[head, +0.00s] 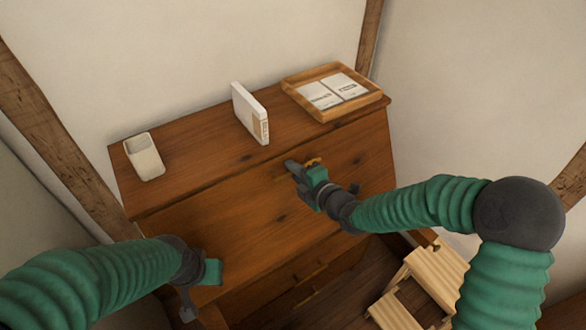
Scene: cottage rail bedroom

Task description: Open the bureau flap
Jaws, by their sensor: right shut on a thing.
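The wooden bureau has a sloping front flap (240,215), which stands closed against the body in the head view. A small brass handle (313,161) sits near the flap's upper edge. My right gripper (297,170) is at this handle and shut on it; its fingers partly cover the handle. My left gripper (200,290) hangs low in front of the bureau's left side, apart from the handle. Its fingers point down, and I cannot tell how far apart they are.
A light wooden chair (440,268) stands at the lower right, below my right arm. Walls close in behind.

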